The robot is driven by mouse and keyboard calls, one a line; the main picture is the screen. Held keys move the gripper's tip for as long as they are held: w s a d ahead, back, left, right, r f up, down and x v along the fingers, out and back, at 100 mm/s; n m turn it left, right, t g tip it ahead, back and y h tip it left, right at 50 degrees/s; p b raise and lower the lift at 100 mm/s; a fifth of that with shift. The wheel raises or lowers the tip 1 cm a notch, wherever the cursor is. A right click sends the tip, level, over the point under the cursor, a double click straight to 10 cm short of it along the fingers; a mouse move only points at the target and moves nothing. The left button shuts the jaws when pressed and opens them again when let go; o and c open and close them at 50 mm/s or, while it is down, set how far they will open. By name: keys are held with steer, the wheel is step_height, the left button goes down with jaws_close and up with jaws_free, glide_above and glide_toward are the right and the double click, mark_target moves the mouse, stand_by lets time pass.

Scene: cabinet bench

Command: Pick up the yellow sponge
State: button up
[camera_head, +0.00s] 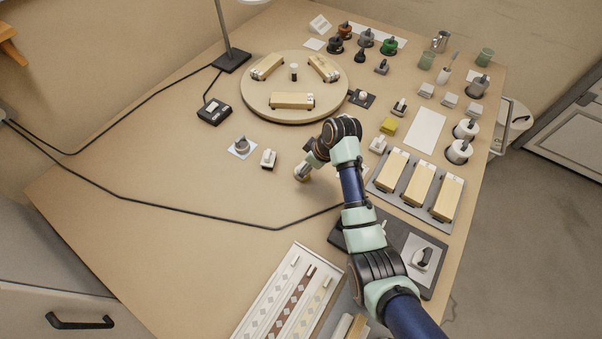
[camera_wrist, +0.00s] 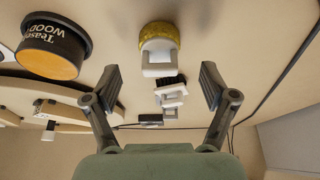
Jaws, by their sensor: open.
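A yellow block (camera_head: 388,126), which looks like the sponge, lies on the bench right of my wrist in the head view. In the wrist view a rounded, rough yellow piece with a white handle (camera_wrist: 158,37) is ahead of the fingers; I cannot tell whether it is the same thing. My gripper (camera_head: 311,161) points down over the middle of the bench, left of the yellow block and apart from it. Its two fingers are spread with nothing between them in the wrist view (camera_wrist: 162,85). The arm partly hides the gripper in the head view.
A round wooden board (camera_head: 255,104) with wooden blocks stands behind my gripper. A grey tray (camera_head: 381,192) with wooden blocks lies right of the arm. A black tin (camera_wrist: 55,45) shows at left in the wrist view. The front-left bench is clear except for a cable.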

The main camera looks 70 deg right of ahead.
steer(key=b+x, duration=0.3)
steer(key=x, duration=0.2)
steer(key=shift+w, duration=0.1)
steer(key=c, duration=1.1)
